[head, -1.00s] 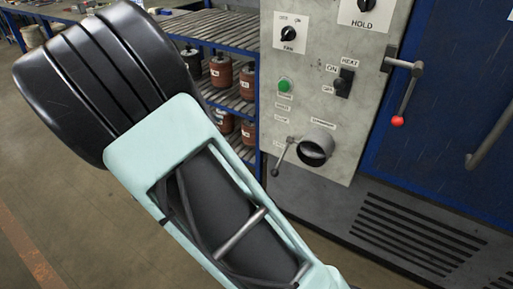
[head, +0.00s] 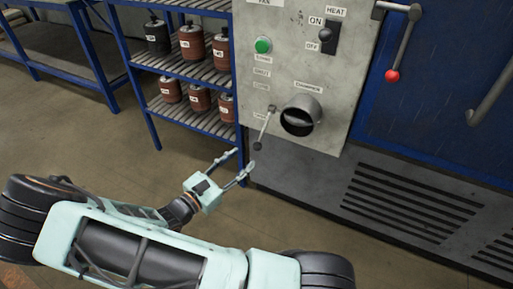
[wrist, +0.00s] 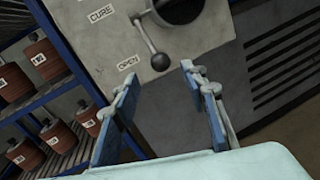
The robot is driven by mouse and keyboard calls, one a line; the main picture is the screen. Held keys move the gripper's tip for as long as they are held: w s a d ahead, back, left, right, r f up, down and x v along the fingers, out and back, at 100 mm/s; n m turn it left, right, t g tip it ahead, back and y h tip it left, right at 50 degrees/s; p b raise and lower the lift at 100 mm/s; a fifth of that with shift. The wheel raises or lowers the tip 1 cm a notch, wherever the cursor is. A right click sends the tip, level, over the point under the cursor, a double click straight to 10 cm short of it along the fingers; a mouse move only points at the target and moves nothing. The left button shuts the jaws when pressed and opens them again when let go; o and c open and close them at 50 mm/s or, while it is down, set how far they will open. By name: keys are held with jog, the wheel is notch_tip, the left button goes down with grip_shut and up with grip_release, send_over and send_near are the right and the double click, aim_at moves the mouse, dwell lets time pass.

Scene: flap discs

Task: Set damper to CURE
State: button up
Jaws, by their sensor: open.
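The damper (head: 301,116) is a round grey duct on the cabinet's control panel, with a lever at its left. The lever's dark ball knob (head: 257,147) hangs down. In the wrist view the knob (wrist: 160,62) is beside the OPEN label (wrist: 128,63), and the CURE label (wrist: 101,13) is higher up at the left. My gripper (head: 247,160) is open and empty, low and close to the knob. In the wrist view my gripper (wrist: 160,82) has its fingers on either side of the line to the knob, with the knob seemingly beyond the tips; contact cannot be told.
A blue shelf rack (head: 190,62) with several labelled brown and black cans stands left of the panel. Above the damper are a green button (head: 263,45) and a heat switch (head: 330,38). A red-tipped door handle (head: 392,75) is at the right. The floor in front is clear.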

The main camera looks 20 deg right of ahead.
aim_at(254, 149)
jog(key=b+x, duration=0.2)
jog(key=x, duration=0.6)
jog(key=shift+w+d, duration=0.1)
jog(key=shift+d, duration=0.1)
grip_shut()
